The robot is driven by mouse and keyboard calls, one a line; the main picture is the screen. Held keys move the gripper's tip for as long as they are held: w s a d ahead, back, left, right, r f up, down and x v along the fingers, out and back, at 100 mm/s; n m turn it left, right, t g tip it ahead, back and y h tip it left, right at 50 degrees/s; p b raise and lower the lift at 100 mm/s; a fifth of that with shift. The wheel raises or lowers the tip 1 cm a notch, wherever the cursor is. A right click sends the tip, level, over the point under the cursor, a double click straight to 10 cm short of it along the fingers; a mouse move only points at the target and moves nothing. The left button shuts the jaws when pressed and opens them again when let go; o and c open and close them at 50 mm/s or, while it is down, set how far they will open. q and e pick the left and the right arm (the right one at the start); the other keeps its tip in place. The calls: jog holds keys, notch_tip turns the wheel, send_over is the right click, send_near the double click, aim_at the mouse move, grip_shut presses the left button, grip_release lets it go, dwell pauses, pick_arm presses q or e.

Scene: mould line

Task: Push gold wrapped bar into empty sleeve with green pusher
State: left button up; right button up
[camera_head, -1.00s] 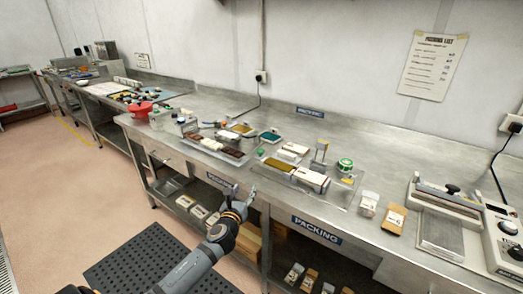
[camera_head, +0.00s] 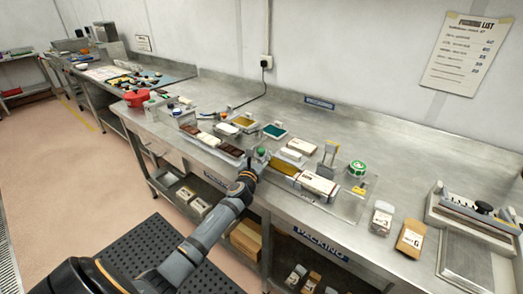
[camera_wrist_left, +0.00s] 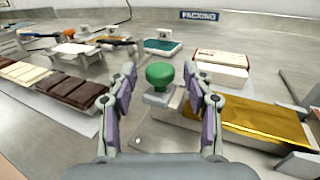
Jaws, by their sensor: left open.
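The green pusher, a round green knob on a pale block, shows between my open fingers in the left wrist view (camera_wrist_left: 159,75); its knob also shows in the head view (camera_head: 261,152). My left gripper (camera_wrist_left: 160,100) is open and empty, its purple pads on either side of the knob; contact is not visible. The gold wrapped bar (camera_wrist_left: 255,119) lies just right of the pusher; it also shows in the head view (camera_head: 284,167). The white sleeve (camera_head: 319,184) lies in line beyond the bar's right end; its inside is hidden. My right gripper is not in view.
A tray of dark and white chocolate bars (camera_wrist_left: 58,84) lies left of the pusher. A grey upright stand (camera_head: 328,158) and green tape roll (camera_head: 357,168) are behind the sleeve. A sealer (camera_head: 475,225) stands far right.

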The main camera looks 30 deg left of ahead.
pick_arm(q)
jog(key=shift+x, duration=1)
jog(key=shift+w+a+r, duration=0.1)
jog(key=shift+w, duration=0.1)
jog(key=shift+c, duration=0.2)
jog(key=c, duration=1)
grip_shut()
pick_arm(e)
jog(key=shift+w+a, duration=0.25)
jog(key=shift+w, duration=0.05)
